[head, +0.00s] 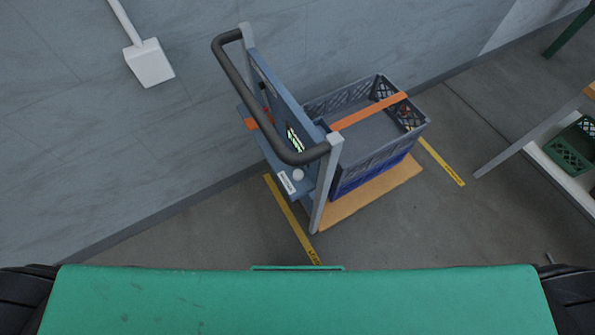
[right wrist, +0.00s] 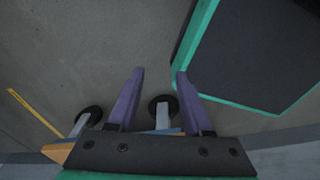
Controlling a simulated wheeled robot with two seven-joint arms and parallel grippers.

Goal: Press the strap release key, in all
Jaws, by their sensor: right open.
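A trolley (head: 335,148) with a black bar handle (head: 236,80) stands by the wall in the head view. An orange strap (head: 369,110) runs across its grey crate (head: 388,146). Behind the handle is a blue panel with a small shelf; a round white knob (head: 298,174) sits there beside a white label (head: 287,182), whose text is too small to read. I cannot tell whether the knob is the release key. My right gripper (right wrist: 160,73) is open and empty, with floor between its purple fingers and trolley wheels (right wrist: 162,105) close by. My left gripper is not in view.
A blue crate (head: 372,178) sits under the grey one on the trolley's orange deck (head: 372,199). Yellow floor strips (head: 290,218) lie on both sides of the trolley. A green crate (head: 570,148) is at the far right.

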